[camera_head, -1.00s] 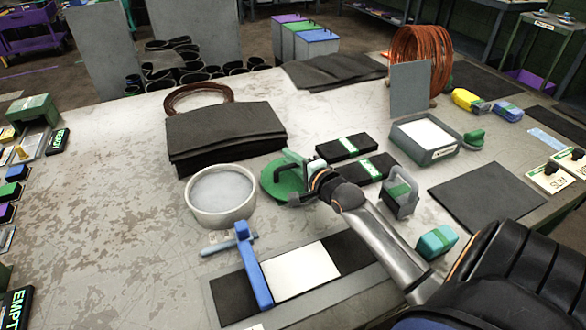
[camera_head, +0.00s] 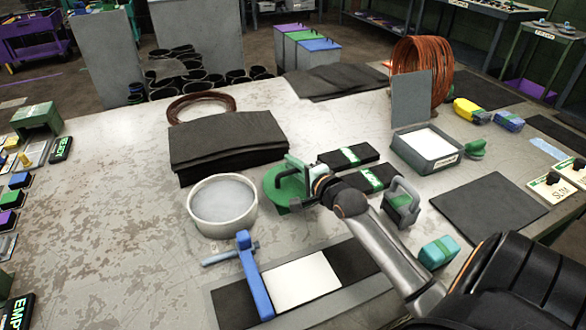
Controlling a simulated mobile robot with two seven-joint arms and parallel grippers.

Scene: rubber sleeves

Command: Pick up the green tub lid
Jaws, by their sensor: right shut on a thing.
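The green tub lid (camera_head: 277,188) is a round green disc just right of the round white tub (camera_head: 222,207). My right gripper (camera_head: 295,186) reaches in from the lower right and is shut on the lid. The gripper's fingers hide part of the lid. I cannot tell whether the lid touches the table or hangs just above it. The tub is open at the top, with a pale grey inside. My left gripper is not in view.
A stack of black sheets (camera_head: 228,143) lies behind the tub. A blue-handled tool (camera_head: 253,275) stands at the front beside a white sheet (camera_head: 300,281). The table's left middle is clear.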

